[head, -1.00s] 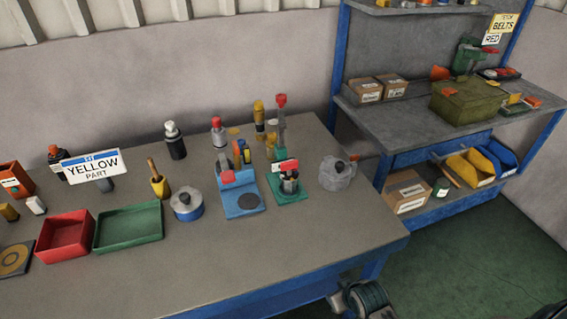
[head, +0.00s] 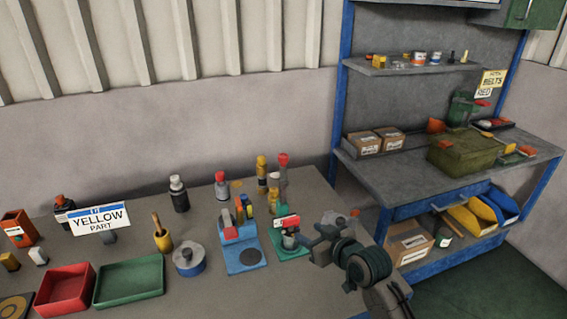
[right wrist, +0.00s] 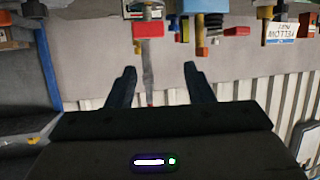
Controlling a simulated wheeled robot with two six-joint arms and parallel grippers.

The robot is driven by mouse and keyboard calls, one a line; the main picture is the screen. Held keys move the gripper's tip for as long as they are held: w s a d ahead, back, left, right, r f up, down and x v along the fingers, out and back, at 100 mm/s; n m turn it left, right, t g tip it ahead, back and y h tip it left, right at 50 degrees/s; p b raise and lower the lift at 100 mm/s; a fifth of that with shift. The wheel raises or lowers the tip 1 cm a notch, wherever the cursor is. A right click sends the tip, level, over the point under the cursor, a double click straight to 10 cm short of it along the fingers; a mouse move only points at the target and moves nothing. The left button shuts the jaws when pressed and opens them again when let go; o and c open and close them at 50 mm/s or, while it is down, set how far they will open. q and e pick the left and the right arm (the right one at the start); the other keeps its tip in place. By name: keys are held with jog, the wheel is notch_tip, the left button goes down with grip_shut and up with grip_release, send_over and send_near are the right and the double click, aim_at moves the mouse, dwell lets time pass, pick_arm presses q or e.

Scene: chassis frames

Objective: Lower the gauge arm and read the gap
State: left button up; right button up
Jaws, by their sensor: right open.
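A green-based gauge stand (head: 289,253) with a red and white block (head: 287,222) sits on the bench. Behind it a tall grey arm with a red knob (head: 283,160) stands upright. Beside it on the left is a blue-based stand (head: 243,257) with a red part and a round dark pad. My right gripper (head: 318,249) is just right of the green stand, apart from it. In the upside-down right wrist view the gripper (right wrist: 158,68) is open and empty, with the grey arm (right wrist: 148,70) showing beyond, between the fingers. Any gap reading is too small to read. My left gripper is out of view.
Bottles and cylinders stand behind the stands. A shelf unit (head: 475,170) is at right.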

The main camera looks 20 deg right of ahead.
aim_at(286, 160)
jog(key=w+d+r+t+y, duration=0.1)
jog(key=w+r+t, duration=0.3)
jog(key=w+r, duration=0.65)
jog(key=p+x, duration=0.1)
jog(key=x, duration=0.1)
jog(key=r+p+x, duration=0.1)
jog(key=x, duration=0.2)
jog(key=p+x, duration=0.1)
jog(key=x, duration=0.2)
jog(key=shift+a+r, duration=0.15)
jog(key=shift+a, duration=0.05)
jog(key=shift+w+a+p, duration=0.15)
jog(key=shift+w+p, duration=0.2)
jog(key=shift+w, duration=0.15)
grip_shut()
